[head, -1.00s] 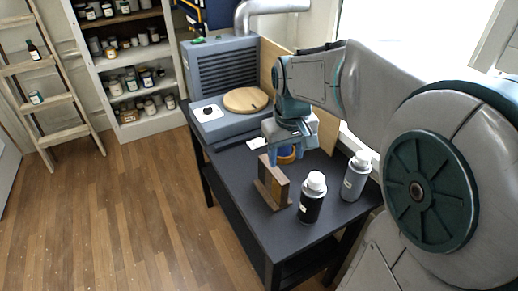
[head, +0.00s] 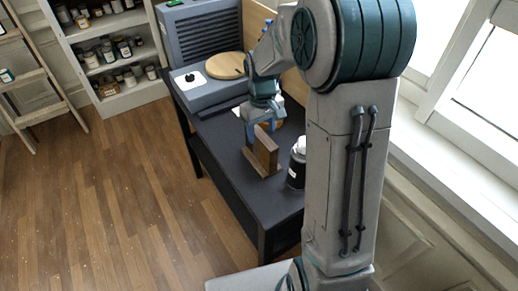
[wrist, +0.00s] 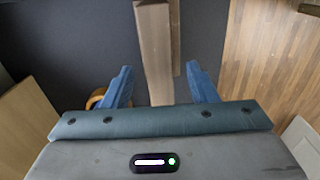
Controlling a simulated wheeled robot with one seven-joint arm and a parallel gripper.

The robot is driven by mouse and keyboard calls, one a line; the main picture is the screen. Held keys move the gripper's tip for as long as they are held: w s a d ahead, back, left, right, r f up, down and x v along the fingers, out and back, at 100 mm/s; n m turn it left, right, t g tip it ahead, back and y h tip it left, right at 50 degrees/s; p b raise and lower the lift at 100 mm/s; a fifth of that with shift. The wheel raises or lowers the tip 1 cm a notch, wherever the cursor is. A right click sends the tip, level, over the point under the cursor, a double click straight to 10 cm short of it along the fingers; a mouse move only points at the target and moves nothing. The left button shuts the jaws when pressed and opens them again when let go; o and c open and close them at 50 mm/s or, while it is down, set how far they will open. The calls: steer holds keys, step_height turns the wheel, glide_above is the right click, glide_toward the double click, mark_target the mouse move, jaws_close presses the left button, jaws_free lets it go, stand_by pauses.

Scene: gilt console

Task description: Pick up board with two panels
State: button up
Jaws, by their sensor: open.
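The wooden board with two panels (head: 266,150) stands upright on its flat base on the dark table (head: 228,150). My gripper (head: 261,128) is over the table at the board's upper end in the head view. In the wrist view, the open blue fingers (wrist: 160,88) are on either side of the board's narrow top edge (wrist: 155,50), with a gap on both sides. I cannot tell how far the fingertips reach down. The gripper holds nothing.
A dark bottle with a white cap (head: 297,165) stands right of the board, partly hidden by my arm. A grey machine with a round wooden lid (head: 226,65) is at the table's back. An orange-brown round object (wrist: 97,97) lies near the left finger. Open floor is at left.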

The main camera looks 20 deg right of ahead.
mark_target(261, 148)
steer(key=shift+w+f+p, duration=0.1)
steer(key=shift+f+p, duration=0.55)
steer(key=shift+f, duration=2.1)
jaws_close()
steer(key=shift+r, duration=0.15)
